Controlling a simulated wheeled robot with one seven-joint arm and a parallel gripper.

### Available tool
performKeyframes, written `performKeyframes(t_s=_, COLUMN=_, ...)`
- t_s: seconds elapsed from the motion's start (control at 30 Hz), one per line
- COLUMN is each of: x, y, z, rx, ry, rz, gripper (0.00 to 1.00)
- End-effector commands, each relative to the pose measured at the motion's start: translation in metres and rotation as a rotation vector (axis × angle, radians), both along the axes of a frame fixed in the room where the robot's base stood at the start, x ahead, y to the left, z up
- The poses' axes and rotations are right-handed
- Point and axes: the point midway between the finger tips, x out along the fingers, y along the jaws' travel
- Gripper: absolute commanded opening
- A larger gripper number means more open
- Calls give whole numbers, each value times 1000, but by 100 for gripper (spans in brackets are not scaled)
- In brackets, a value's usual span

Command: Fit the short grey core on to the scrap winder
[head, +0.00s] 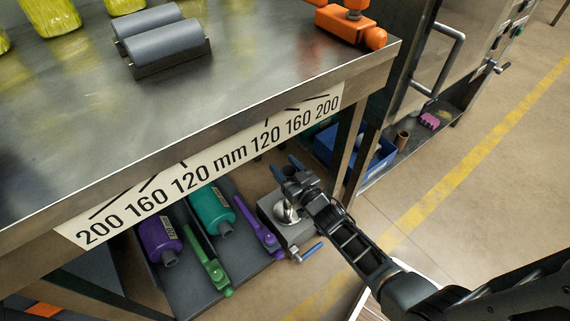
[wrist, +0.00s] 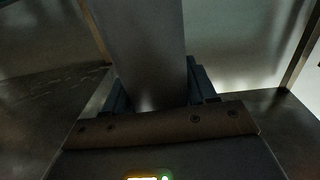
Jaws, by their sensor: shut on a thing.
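My gripper (head: 290,172) is low under the front edge of the steel bench, above a grey box with a silver rounded part and a blue-handled lever (head: 303,231). In the wrist view, a smooth grey piece (wrist: 145,50) stands between my blue fingers, which are shut on it. Its far end is outside that view, and my gripper hides it in the head view. I cannot tell for sure that it is the short grey core. I cannot clearly make out the scrap winder.
The steel bench (head: 95,120) bears grey rollers (head: 165,42) and an orange fixture (head: 345,25). Purple and teal bottles (head: 210,210) and levers lie on a low shelf. A blue bin (head: 352,160), a brown tube (head: 402,140) and bench legs are close on the right. Floor is clear beyond.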

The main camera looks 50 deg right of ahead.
Motion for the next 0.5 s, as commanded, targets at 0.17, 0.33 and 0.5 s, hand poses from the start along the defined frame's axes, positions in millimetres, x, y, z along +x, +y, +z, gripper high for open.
performKeyframes(t_s=0.17, x=0, y=0, z=0, rx=0, ry=0, rz=0, gripper=27)
performKeyframes(t_s=0.33, x=0, y=0, z=0, rx=0, ry=0, rz=1, gripper=27)
performKeyframes(t_s=0.5, x=0, y=0, z=-5, rx=2, ry=-1, rz=4, gripper=27)
